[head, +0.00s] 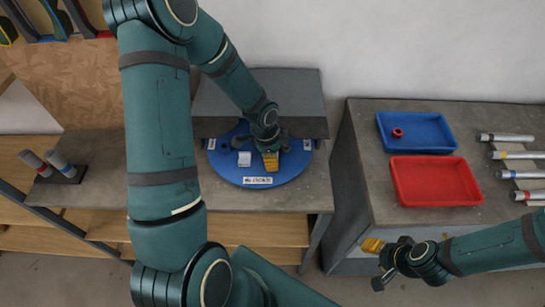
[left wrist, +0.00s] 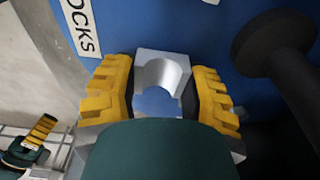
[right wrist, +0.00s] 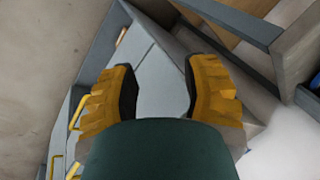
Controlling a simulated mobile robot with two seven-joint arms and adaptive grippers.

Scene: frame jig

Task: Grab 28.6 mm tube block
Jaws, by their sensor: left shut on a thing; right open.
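My left gripper (head: 270,161) is over the blue round turntable (head: 225,171). In the left wrist view its yellow fingers are shut on a silver tube block (left wrist: 152,62) with a rounded groove, low over the blue surface. In the head view the fingers and arm hide most of this block. A pale block (head: 244,159) sits on the turntable just left of the gripper; I cannot tell its size. My right gripper (head: 375,264) is open and empty, in front of the right table; its spread fingers show in the right wrist view (right wrist: 160,85).
A dark knob (left wrist: 268,45) stands close beside the left fingers. A label (head: 258,180) is on the turntable's front. The right table (head: 365,190) holds a blue tray (head: 440,137) with a red ring, a red tray (head: 435,181) and several tubes (head: 515,155). A two-tube stand (head: 68,174) is at left.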

